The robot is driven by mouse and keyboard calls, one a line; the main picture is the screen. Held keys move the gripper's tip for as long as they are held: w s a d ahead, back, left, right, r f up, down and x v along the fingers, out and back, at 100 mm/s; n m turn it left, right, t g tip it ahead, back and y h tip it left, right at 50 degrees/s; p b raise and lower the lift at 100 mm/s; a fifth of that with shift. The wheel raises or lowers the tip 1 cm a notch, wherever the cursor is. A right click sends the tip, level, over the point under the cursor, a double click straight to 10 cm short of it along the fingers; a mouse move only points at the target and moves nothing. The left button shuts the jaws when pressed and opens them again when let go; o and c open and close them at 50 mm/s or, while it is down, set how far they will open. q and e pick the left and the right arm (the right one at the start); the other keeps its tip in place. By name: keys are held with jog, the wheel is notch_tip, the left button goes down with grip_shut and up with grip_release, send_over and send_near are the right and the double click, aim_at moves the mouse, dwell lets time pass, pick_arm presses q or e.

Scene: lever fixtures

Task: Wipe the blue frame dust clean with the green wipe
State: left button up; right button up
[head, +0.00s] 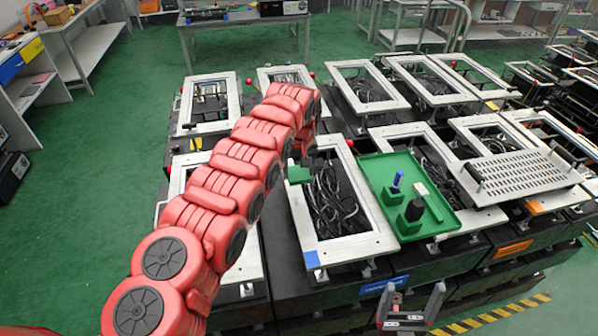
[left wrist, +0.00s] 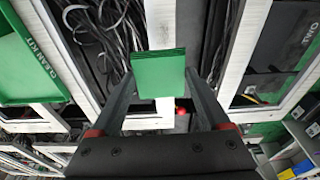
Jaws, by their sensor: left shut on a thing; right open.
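The green wipe (head: 298,174) is a small green block in my left gripper (left wrist: 160,84), which is shut on it. The wipe (left wrist: 158,72) also shows in the left wrist view, between the two fingers. In the head view it appears over the far left part of a white frame (head: 378,240); I cannot tell whether it touches. A blue patch (head: 312,259), which looks like the blue dust, lies on that frame's near left corner, apart from the wipe. My right gripper (head: 412,293) is open and empty at the bottom, in front of the black boxes.
A green tray (head: 462,226) with a blue bottle (head: 397,182), a dark item and a pale strip lies right of the frame. Dark cables (head: 332,200) fill the frame's opening. More white frames stand behind and a perforated plate (head: 525,171) sits at right.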

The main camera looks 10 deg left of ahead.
aim_at(291, 175)
dwell(0.3)
pick_arm(q)
jog(key=shift+s+a+f+b, duration=0.25)
jog(key=shift+a+f+b, duration=0.2)
jog(key=shift+a+f, duration=0.7)
jog(key=shift+d+f, duration=0.1)
